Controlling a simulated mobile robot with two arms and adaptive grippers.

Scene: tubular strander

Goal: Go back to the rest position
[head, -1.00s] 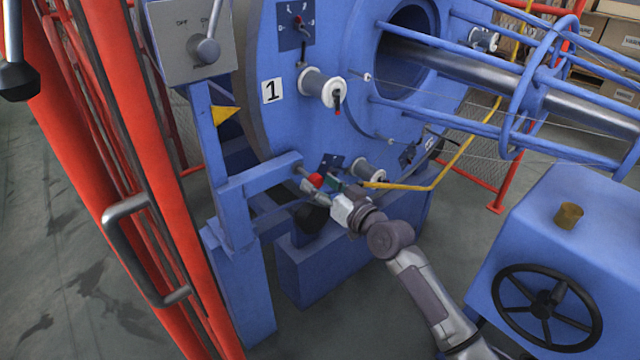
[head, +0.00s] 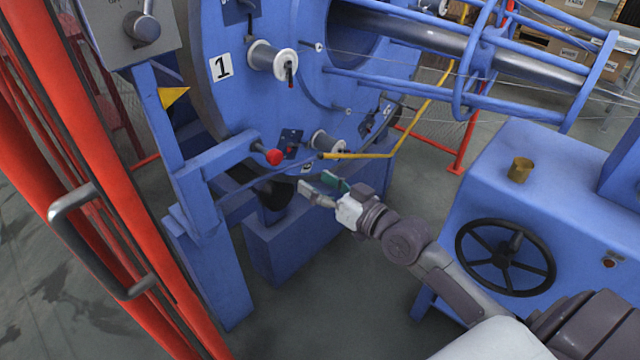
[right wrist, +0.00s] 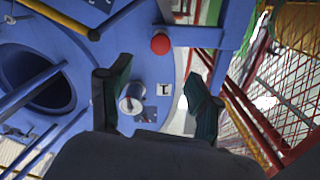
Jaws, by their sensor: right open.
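My right gripper (head: 325,188) is open and empty in the head view. It is in front of the lower part of the blue machine disc, below and to the right of a red knob (head: 273,157). A gap shows between its fingertips and the knob. In the right wrist view the two fingers (right wrist: 158,100) stand wide apart with nothing between them in their grip. The red knob also shows there (right wrist: 160,43), above and beyond the fingers. My left gripper is not in view.
The blue strander disc (head: 215,110) carries white spools (head: 268,60) and a yellow bar (head: 400,140). A blue cabinet with a black handwheel (head: 505,258) stands at the right. A red door frame with a grey handle (head: 100,245) stands at the left.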

